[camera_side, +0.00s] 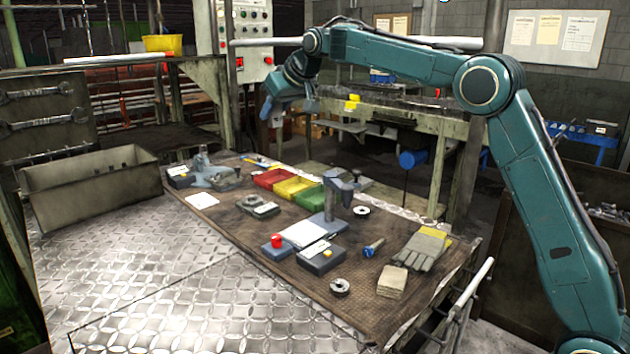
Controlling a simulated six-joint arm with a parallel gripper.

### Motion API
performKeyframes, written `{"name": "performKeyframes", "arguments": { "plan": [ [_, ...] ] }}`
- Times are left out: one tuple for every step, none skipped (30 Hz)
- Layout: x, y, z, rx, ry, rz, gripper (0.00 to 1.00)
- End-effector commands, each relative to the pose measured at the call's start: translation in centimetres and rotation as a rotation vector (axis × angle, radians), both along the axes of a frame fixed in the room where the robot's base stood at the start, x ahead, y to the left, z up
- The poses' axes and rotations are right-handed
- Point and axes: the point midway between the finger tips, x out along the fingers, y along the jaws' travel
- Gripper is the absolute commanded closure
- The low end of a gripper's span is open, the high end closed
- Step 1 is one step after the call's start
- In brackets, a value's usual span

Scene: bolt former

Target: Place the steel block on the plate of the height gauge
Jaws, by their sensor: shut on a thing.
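My gripper (268,106) hangs in the air at the end of the teal arm, high above the back of the bench. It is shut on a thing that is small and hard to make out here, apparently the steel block. I see no separate steel block on the mat. The height gauge (335,198) stands near the middle of the bench, with a blue-grey column and base. Its pale plate (303,233) looks bare. My gripper is well above the gauge and to its left in the picture, apart from it.
Red, yellow and green trays (268,179) lie behind the gauge. A red button box (277,250) and a black box (320,260) stand in front. A bolt (373,247), ring (340,287), gloves (422,250) and cloths (392,283) lie right. A grey bin (95,195) stands left.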

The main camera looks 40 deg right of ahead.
Motion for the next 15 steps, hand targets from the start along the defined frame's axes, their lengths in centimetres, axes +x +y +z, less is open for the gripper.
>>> {"name": "performKeyframes", "arguments": {
  "plan": [
    [-0.4,0.4,-0.1,-0.001,-0.001,-0.021,1.0],
    [-0.7,0.5,-0.3,-0.001,-0.001,-0.037,1.0],
    [-1.0,0.6,-0.6,-0.001,-0.001,-0.06,1.0],
    [-1.3,0.6,-0.8,-0.001,-0.001,-0.079,1.0],
    [-1.6,0.7,-1.1,-0.001,-0.002,-0.098,1.0],
    [-2.0,0.7,-1.4,-0.001,0.0,-0.122,1.0],
    [-2.3,0.7,-1.6,-0.001,-0.001,-0.141,1.0],
    [-2.7,0.7,-1.8,-0.001,-0.001,-0.161,1.0],
    [-3.2,0.7,-2.2,-0.002,-0.002,-0.185,1.0],
    [-3.5,0.7,-2.4,-0.002,-0.001,-0.202,1.0],
    [-4.0,0.6,-2.6,-0.001,-0.001,-0.221,1.0],
    [-4.5,0.5,-3.0,-0.001,-0.001,-0.245,1.0],
    [-4.9,0.4,-3.1,-0.002,-0.001,-0.26,1.0],
    [-5.2,0.3,-3.3,-0.002,-0.002,-0.275,1.0],
    [-5.8,0.2,-3.6,-0.001,-0.001,-0.296,1.0]
  ]
}}
